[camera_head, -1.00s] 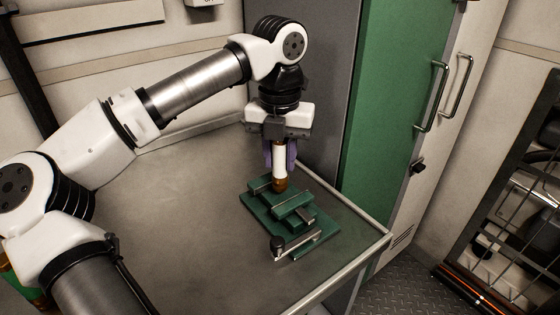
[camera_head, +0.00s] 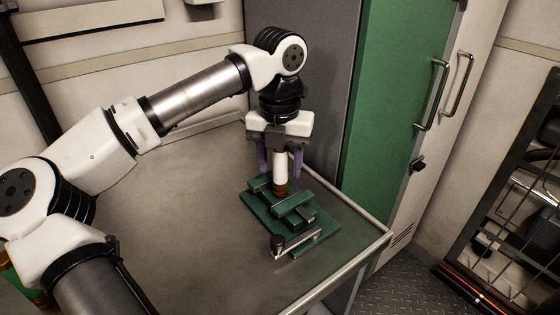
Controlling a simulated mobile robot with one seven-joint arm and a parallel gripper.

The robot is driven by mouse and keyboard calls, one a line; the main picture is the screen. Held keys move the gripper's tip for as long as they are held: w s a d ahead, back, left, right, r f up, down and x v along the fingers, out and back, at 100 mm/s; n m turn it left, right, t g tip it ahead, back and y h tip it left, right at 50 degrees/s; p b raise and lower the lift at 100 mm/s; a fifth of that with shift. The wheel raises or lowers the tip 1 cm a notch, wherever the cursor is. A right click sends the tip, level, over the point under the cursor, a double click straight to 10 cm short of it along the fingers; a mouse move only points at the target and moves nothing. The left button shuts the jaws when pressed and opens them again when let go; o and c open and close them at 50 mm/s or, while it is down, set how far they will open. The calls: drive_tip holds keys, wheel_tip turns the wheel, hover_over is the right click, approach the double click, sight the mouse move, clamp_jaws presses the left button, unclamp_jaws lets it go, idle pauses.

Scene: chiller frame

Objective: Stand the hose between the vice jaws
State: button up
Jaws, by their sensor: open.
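The hose (camera_head: 281,170) is a short white tube with a brown lower end. It stands upright at the green vice (camera_head: 261,208), its lower end down between the jaws as far as I can see; the front jaw hides part of the bottom. My gripper (camera_head: 280,172) is above the vice, pointing down. Its two purple fingers are spread, one on each side of the hose, with gaps between them and the hose. The vice has a dark handle knob and a metal bar at its front.
The vice stands on a grey metal table (camera_head: 170,220) near its right corner, with a raised rim. The table is clear to the left. A grey panel and a green cabinet door (camera_head: 395,90) rise close behind and to the right.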

wheel_tip(320, 180, up, 12)
drive_tip(key=shift+r, duration=0.1)
